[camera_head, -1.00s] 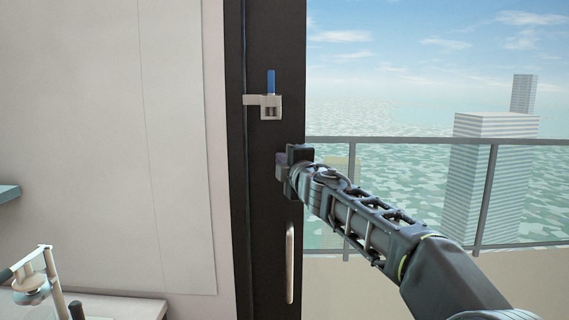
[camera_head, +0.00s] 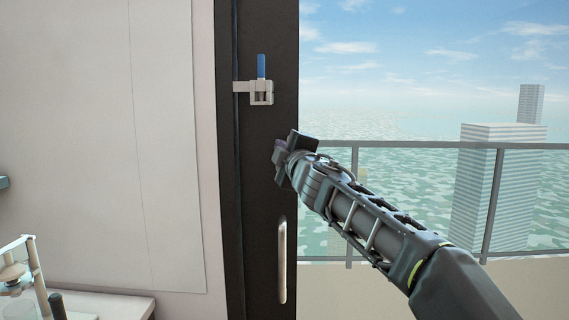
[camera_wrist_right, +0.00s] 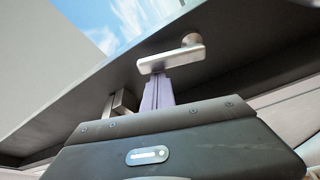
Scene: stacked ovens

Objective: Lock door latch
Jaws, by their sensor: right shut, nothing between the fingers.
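The door latch (camera_head: 261,92) is a small silver bracket on the dark door frame (camera_head: 262,180), with an upright blue handle (camera_head: 262,67) on top. My right gripper (camera_head: 280,155) is below the latch and slightly right of it, apart from it, in front of the dark frame. It is shut and empty. In the right wrist view, its purple fingers (camera_wrist_right: 157,92) end close to a silver bar (camera_wrist_right: 170,59); I cannot tell whether they touch. A smaller silver piece (camera_wrist_right: 121,105) shows left of the fingers. My left gripper is not in view.
A long vertical door handle (camera_head: 282,260) is below my right gripper. To the right are a balcony railing (camera_head: 420,145) and open sky. A white wall (camera_head: 165,150) is at left, with a counter (camera_head: 110,303) and a pale stand (camera_head: 33,270) low down.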

